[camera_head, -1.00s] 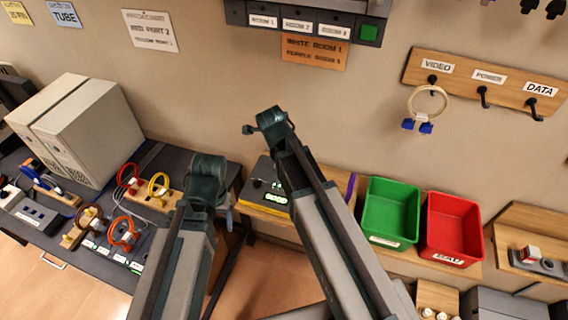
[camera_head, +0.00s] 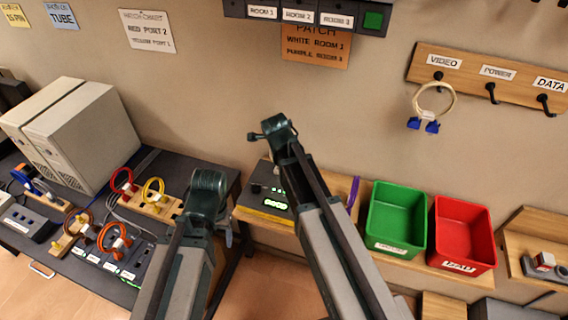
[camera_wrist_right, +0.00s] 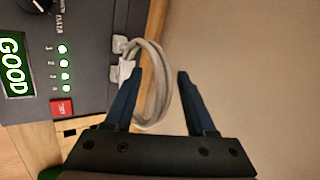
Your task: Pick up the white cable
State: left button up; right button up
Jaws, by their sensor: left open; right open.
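In the right wrist view, a coiled off-white cable (camera_wrist_right: 158,112) with pale plugs hangs at the side of a dark tester (camera_wrist_right: 82,45) with a lit GOOD display. My right gripper (camera_wrist_right: 155,73) is open, and the coil shows between its two fingers. The left finger overlaps the coil's edge; I cannot tell whether they touch. In the head view, the tester (camera_head: 268,196) stands on the wooden shelf, and my right arm hides its right side and the coil. My left gripper (camera_head: 228,236) is open and empty, partly hidden behind its own arm, left of the tester.
A cream cable (camera_head: 434,100) with blue plugs hangs on the VIDEO hook. A green bin (camera_head: 397,218) and a red bin (camera_head: 462,234) stand right of my right arm. A dark bench (camera_head: 150,232) with several coloured cables is on the left.

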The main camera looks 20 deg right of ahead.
grip_shut()
pick_arm(q)
jog(key=shift+r, duration=0.2)
pick_arm(e)
jog(key=shift+r, duration=0.15)
